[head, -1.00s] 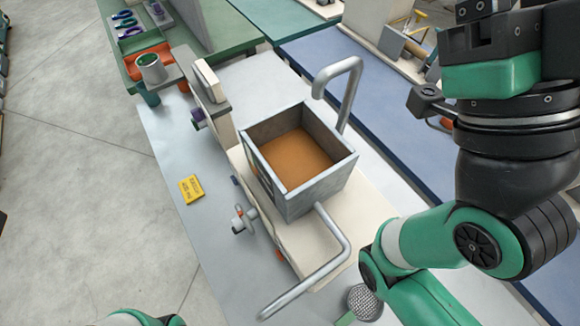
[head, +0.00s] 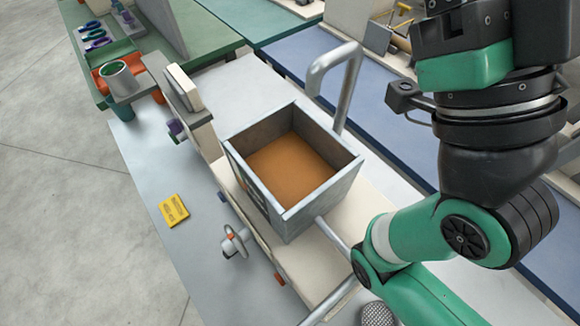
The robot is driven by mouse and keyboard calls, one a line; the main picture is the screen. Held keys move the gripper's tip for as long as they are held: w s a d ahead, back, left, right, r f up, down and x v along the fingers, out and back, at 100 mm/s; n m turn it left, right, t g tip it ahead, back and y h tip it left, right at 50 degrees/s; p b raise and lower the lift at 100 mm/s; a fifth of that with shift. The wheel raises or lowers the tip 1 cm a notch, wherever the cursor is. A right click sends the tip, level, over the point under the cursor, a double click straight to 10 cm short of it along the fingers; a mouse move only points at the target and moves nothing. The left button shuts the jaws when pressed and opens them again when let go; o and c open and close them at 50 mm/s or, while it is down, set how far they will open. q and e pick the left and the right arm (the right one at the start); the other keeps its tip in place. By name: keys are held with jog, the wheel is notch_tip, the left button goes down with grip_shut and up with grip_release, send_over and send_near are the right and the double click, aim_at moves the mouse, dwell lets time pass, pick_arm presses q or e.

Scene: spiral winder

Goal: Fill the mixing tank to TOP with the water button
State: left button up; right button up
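The mixing tank (head: 258,186) is a grey, open-topped square box on a cream base. Its inside shows a flat orange-brown surface (head: 291,167) below the rim, which looks like liquid. Marks on its left wall are too steep to read. A small dark blue part (head: 222,197) and an orange-red part (head: 279,279) sit on the base's left side; I cannot tell which is the water button. A purple knob (head: 175,130) is on the panel behind. Neither gripper shows; only my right arm is in view at the right.
A bent grey pipe (head: 345,90) rises behind the tank, and another (head: 333,234) runs in front. A metal valve (head: 235,242) juts out left.

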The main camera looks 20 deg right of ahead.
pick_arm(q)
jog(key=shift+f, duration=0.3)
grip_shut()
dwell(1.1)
